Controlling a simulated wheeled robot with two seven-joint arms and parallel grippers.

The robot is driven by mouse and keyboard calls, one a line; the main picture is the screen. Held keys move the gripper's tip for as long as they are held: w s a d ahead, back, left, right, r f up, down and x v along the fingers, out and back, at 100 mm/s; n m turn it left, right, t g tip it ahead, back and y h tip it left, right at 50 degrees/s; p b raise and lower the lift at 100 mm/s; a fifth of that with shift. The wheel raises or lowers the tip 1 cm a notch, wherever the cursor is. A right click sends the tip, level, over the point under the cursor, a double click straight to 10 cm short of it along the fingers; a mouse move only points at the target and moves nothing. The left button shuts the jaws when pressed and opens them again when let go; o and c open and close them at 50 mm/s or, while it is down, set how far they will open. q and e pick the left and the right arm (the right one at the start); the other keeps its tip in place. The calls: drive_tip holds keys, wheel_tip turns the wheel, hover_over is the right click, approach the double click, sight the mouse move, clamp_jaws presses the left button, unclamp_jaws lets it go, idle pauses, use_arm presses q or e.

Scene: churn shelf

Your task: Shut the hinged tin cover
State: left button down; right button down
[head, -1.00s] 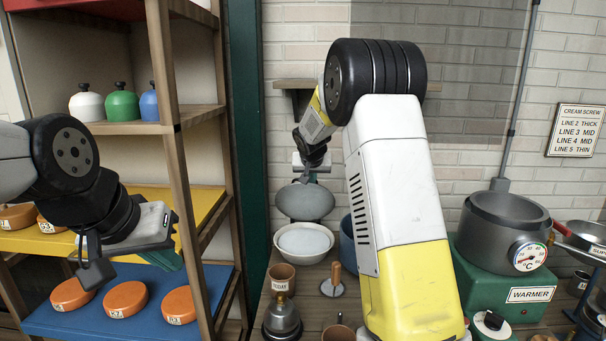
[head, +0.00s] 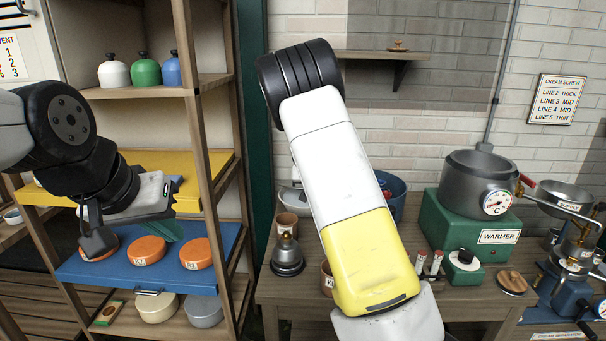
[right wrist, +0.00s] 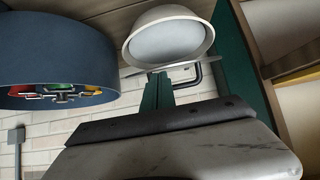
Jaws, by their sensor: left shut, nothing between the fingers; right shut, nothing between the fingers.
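The tin is a pale round pan with a grey inside, on the wooden bench. In the head view only its left edge (head: 285,199) shows; my right arm covers the rest. The right wrist view shows the tin (right wrist: 165,42) from close by, with a dark bent handle or bracket beside it. I cannot make out the cover's angle now. My right gripper (right wrist: 158,92) shows its green fingers together and empty, close to the tin in that view; contact is unclear. It is hidden in the head view. My left gripper (head: 170,235) is shut and empty before the shelf rack.
A blue round container (right wrist: 60,85) stands beside the tin, also in the head view (head: 391,190). A brown cup (head: 287,223) and a grey metal weight-like piece (head: 287,255) stand in front of it. A green warmer (head: 455,225) with a pot is to the right.

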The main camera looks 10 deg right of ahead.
drive_tip(key=shift+s+a+f, duration=0.1)
drive_tip(key=shift+s+f, duration=0.2)
drive_tip(key=shift+f, duration=0.75)
drive_tip(key=shift+s+d+f, duration=0.1)
drive_tip(key=shift+s+f, duration=0.15)
drive_tip(key=shift+f, duration=0.85)
drive_tip(key=shift+s+a+f, duration=0.1)
drive_tip(key=shift+s+f, duration=0.2)
drive_tip(key=shift+f, duration=0.75)
drive_tip(key=shift+s+r, duration=0.1)
drive_tip(key=s+a+r+n+g+y, duration=0.1)
drive_tip(key=s+r, duration=0.6)
drive_tip(key=s, duration=0.7)
drive_tip(key=s+r+n+g+y, duration=0.1)
drive_tip(key=s+r, duration=0.7)
drive_tip(key=s, duration=0.7)
drive_tip(key=s+a+r+g+y, duration=0.1)
drive_tip(key=s+r, duration=0.6)
drive_tip(key=s, duration=0.7)
drive_tip(key=shift+s+a+r+n+g+y, duration=0.15)
drive_tip(key=shift+a+r+n+g+y, duration=0.2)
drive_tip(key=shift+y, duration=0.25)
